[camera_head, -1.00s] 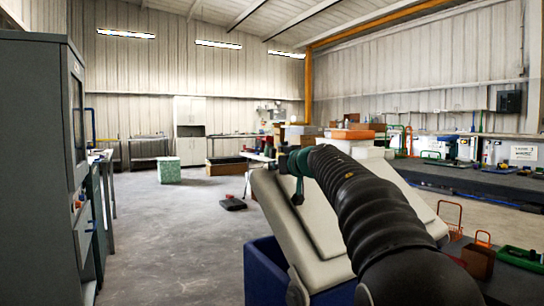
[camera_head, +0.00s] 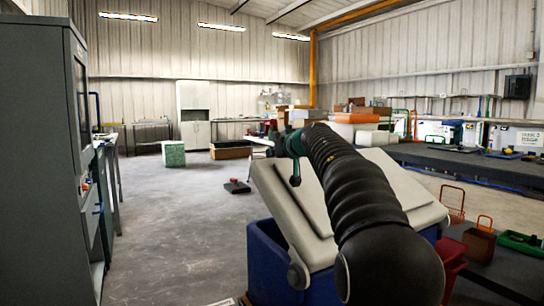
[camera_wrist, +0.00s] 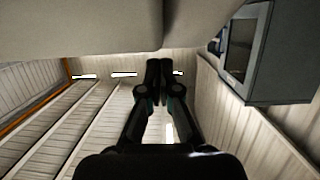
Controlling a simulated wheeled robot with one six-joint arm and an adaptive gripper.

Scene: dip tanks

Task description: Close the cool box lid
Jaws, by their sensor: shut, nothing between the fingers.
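The cool box (camera_head: 266,262) has a blue body and stands at the bottom centre of the head view. Its cream lid (camera_head: 268,182) is open and tilted up, with the hinge knuckle at its lower edge. My black ribbed arm reaches across in front of the lid, hiding part of it. In the wrist view, my gripper (camera_wrist: 158,72) is shut with its fingertips together and nothing between them. A broad pale surface, apparently the lid (camera_wrist: 90,28), fills the top of that view close to the fingers. I cannot tell whether they touch.
A grey cabinet (camera_head: 45,150) stands at the left. A long dark bench (camera_head: 470,165) runs along the right. A brown basket (camera_head: 478,242) and a green tray (camera_head: 522,243) sit right of the cool box. The floor left of it is mostly clear.

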